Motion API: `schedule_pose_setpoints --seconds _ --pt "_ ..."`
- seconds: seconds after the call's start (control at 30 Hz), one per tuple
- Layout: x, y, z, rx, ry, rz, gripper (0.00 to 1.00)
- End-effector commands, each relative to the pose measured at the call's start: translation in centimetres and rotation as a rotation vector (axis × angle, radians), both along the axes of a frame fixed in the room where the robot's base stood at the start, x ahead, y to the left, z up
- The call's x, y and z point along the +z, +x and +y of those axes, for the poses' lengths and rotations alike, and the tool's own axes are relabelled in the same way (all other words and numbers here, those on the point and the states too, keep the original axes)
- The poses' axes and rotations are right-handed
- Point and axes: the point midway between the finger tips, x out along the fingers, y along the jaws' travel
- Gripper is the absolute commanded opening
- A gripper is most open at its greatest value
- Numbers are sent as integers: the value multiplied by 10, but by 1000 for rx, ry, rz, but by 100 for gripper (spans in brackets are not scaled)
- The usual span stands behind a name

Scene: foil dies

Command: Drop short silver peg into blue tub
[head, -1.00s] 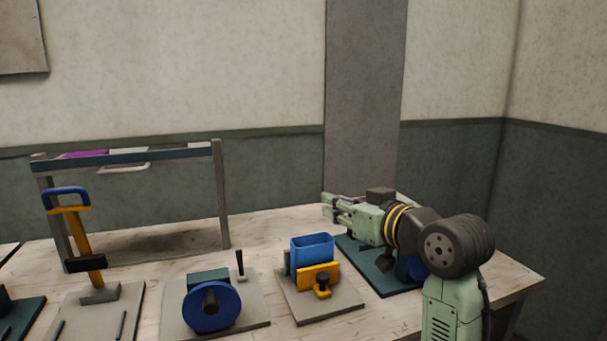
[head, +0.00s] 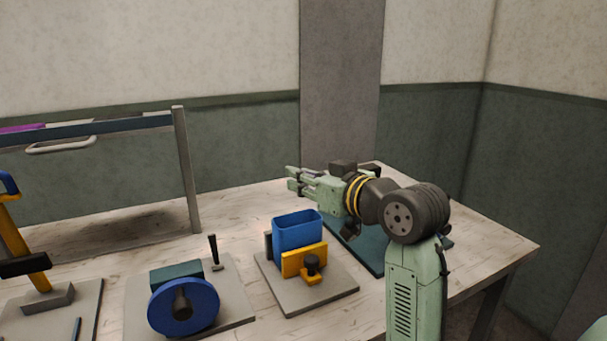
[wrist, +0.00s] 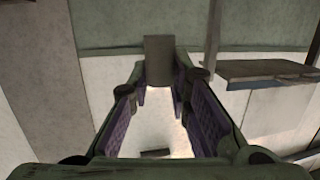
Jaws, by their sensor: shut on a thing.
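The blue tub (head: 290,238) stands upright on a grey base plate behind a yellow bracket, its open top showing in the head view. My gripper (head: 291,181) is above and behind the tub's rim in the picture, pointing left and roughly level. In the wrist view my gripper (wrist: 160,84) has its purple-padded fingers closed at the tips on a short grey piece (wrist: 158,58), which looks like the short silver peg. The tub cannot be made out in the wrist view.
A blue wheel (head: 184,307) on a plate and a small dark upright handle (head: 213,250) stand left of the tub. A rack frame (head: 186,170) stands at the back left. A dark green plate (head: 362,245) lies under my arm. Bare table lies behind the tub.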

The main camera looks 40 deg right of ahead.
Motion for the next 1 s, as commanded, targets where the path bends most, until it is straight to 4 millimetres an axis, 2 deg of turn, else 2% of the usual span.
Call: schedule_pose_setpoints --seconds 0.03,0.13,0.43,0.47,0.5,0.8,1.0 --pt "-10 0 0 0 0 0 0" --pt "-17 0 0 0 0 0 0" --pt "-17 0 0 1 -1 0 0" --pt "-17 0 0 1 -1 0 19" --pt "-17 0 0 1 -1 0 22" --pt "-17 0 0 1 -1 0 41" --pt "-17 0 0 1 0 0 41"
